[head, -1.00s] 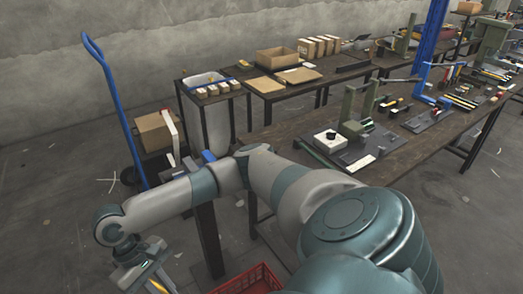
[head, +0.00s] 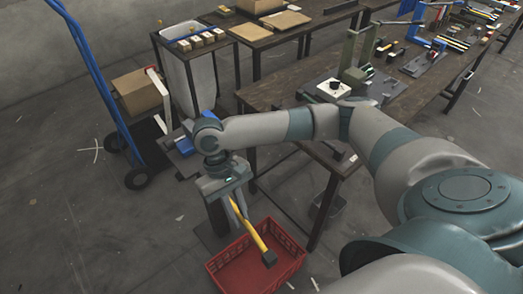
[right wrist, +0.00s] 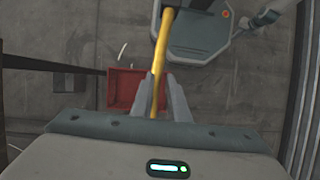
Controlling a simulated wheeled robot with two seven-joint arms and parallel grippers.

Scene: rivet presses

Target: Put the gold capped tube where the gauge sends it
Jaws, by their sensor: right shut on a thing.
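My right gripper (head: 240,214) is shut on a long yellow tube (head: 256,236) with a dark, blocky end. The tube slants down to the right, and in the head view its dark end overlaps the red crate. I cannot make out a gold cap. A white box with a black knob (head: 333,90) stands on the workbench; I cannot tell whether it is the gauge. My left gripper is out of view.
The red crate (head: 219,269) stands on the floor by the workbench (head: 290,92); it also shows in the right wrist view (right wrist: 122,88). A stand with a blue part (head: 180,142) is behind my gripper. A blue hand truck (head: 98,75) with a cardboard box (head: 140,92) is at the left.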

